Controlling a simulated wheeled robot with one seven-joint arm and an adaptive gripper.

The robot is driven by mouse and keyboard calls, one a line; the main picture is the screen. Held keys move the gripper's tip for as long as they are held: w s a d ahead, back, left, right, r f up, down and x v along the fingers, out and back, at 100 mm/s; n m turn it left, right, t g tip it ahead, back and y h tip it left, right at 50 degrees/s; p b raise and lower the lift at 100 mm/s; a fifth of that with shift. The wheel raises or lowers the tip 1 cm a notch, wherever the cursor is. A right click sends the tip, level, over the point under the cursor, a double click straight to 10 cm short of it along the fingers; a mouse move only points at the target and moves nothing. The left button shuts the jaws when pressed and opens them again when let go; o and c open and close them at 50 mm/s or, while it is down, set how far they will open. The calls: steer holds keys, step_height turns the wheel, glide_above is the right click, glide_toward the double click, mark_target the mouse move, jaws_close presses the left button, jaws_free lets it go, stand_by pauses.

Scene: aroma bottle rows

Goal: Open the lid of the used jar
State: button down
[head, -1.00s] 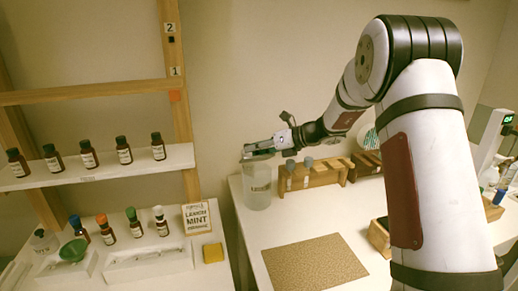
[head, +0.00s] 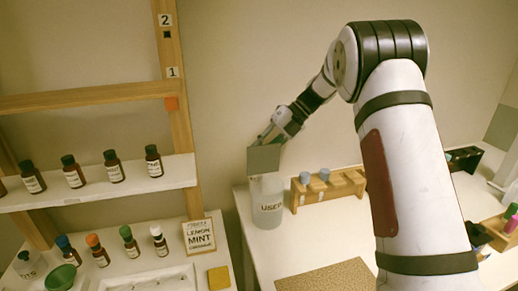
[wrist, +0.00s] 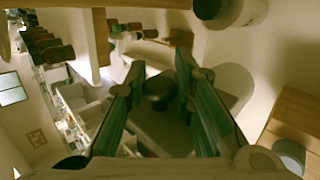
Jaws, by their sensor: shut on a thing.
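The used jar (head: 267,208) is a clear, pale jar labelled USED. It stands at the left edge of the right-hand table in the head view. Its lid (head: 264,160) is a flat grey square, steeply tilted up above the jar's mouth. The lid's lower edge is at the jar's top; I cannot tell whether it touches. My gripper (head: 270,134) is just above the lid, partly hidden behind it. In the wrist view, the green fingers of my gripper (wrist: 158,78) are around the lid's dark knob (wrist: 159,87), with the grey lid plate (wrist: 162,128) beyond.
A wooden rack (head: 330,187) with grey-topped vials stands right of the jar. A brown mat (head: 325,277) lies in front. On the left are a shelf of brown bottles (head: 114,168), coloured-cap bottles (head: 131,241) and a LEMON MINT sign (head: 199,236).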

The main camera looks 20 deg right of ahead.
steer(key=shift+w+f+m+g+b, duration=0.25)
steer(key=shift+w+m+g+b, duration=0.05)
steer(key=shift+w+g+b, duration=0.2)
steer(key=c, duration=1.4)
jaws_free()
steer(key=v, duration=1.2)
steer(key=shift+s, duration=0.1)
